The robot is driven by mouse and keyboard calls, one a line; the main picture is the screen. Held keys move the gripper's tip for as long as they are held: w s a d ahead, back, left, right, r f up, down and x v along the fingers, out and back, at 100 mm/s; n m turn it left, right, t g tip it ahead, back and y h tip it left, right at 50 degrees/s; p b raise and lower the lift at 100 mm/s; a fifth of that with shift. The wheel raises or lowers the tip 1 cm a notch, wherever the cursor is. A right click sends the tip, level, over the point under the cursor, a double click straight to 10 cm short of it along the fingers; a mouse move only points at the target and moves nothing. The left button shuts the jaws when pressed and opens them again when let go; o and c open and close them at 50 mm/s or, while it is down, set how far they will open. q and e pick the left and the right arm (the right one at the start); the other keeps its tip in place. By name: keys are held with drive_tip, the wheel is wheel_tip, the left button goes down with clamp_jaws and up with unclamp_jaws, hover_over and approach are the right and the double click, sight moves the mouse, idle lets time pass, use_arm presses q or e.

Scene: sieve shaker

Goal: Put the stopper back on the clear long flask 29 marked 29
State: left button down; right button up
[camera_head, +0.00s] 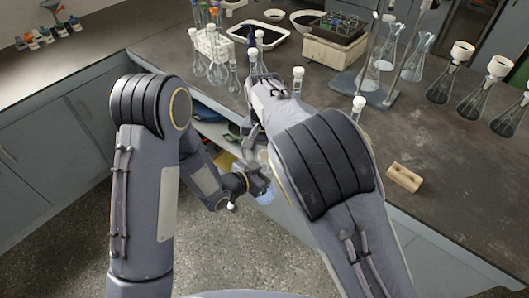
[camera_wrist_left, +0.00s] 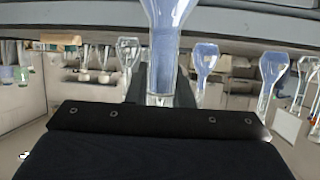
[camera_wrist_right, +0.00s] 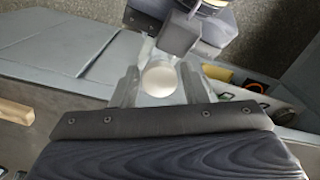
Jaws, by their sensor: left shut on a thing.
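A clear, bluish flask (camera_head: 265,195) is over the floor just off the table's front edge. My left gripper (camera_head: 248,183) is shut on its neck, which shows between the fingers in the left wrist view (camera_wrist_left: 163,60). The mark on the flask is not readable. A round white stopper (camera_wrist_right: 158,78) sits between the fingers of my right gripper (camera_wrist_right: 158,88). I cannot tell whether the fingers press on it. My left gripper is close beyond it in the right wrist view. My right forearm hides much of this spot in the head view, and whether stopper and flask touch is unclear.
Several white-stoppered flasks (camera_head: 499,68) stand at the table's right. A rack (camera_head: 214,45) with stoppered tubes, a tray (camera_head: 262,40) and a stand (camera_head: 383,95) are further back. A wooden block (camera_head: 404,177) lies near the front edge, with bare tabletop (camera_head: 440,150) around it.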

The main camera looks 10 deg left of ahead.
drive_tip(key=o, duration=0.3)
drive_tip(key=shift+r, duration=0.15)
wheel_tip(320, 180, up, 12)
idle(0.4)
drive_tip(key=shift+d, duration=0.1)
idle(0.4)
